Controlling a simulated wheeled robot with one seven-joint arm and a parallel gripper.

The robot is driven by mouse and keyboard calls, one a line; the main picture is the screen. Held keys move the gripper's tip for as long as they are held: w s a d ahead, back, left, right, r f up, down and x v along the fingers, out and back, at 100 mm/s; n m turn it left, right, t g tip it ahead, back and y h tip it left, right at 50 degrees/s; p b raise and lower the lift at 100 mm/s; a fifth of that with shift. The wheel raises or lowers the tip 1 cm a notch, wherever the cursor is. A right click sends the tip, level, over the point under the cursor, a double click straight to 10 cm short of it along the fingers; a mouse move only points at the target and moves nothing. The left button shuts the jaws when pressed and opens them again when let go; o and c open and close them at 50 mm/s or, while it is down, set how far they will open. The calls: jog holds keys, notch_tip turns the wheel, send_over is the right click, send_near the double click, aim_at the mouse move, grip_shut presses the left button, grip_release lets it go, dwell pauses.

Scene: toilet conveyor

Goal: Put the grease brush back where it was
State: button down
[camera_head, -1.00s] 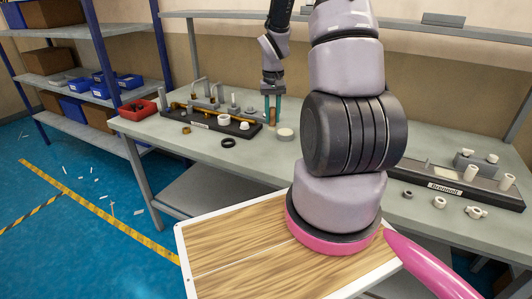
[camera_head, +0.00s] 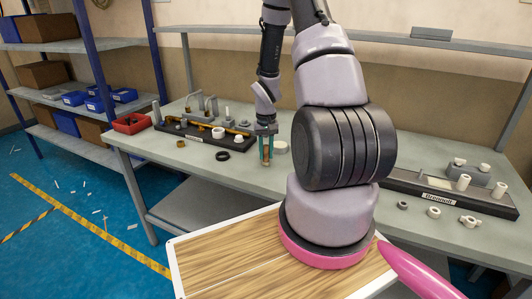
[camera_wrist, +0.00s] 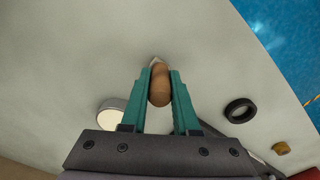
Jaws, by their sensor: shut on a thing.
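My gripper (camera_head: 266,160) is over the front part of the workbench, right of a dark tool board. In the wrist view its teal fingers (camera_wrist: 160,85) are shut on the grease brush (camera_wrist: 159,88), which has a rounded brown body and a small pale tip. In the head view only a little brown shows between the fingers, and the rest of the brush is hidden. Whether its tip touches the bench is hard to tell.
The dark board (camera_head: 196,137) holds grey posts and a long brass-coloured part. A black ring (camera_head: 222,156) and a pale disc (camera_head: 281,147) lie near my gripper. A second board (camera_head: 440,193) with white fittings is at right. A red bin (camera_head: 131,124) sits at the bench's left end.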

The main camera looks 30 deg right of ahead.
jog(key=shift+f, duration=0.15)
jog(key=c, duration=0.7)
grip_release()
jog(key=shift+o, duration=0.2)
notch_tip(320, 180, up, 12)
jog(key=shift+r, duration=0.25)
jog(key=s+a+r+t, duration=0.2)
jog(key=s+a+r, duration=0.1)
jog(key=r, duration=0.6)
jog(key=s+a+r+t, duration=0.1)
jog(key=s+a+r, duration=0.2)
jog(key=r, duration=0.6)
jog(key=s+a+r+t+y, duration=0.2)
jog(key=s+a+r+t, duration=0.2)
jog(key=s+a+r, duration=0.3)
jog(key=s+r, duration=0.4)
jog(key=s, duration=0.2)
jog(key=shift+s+a+r, duration=0.15)
jog(key=shift+s, duration=0.2)
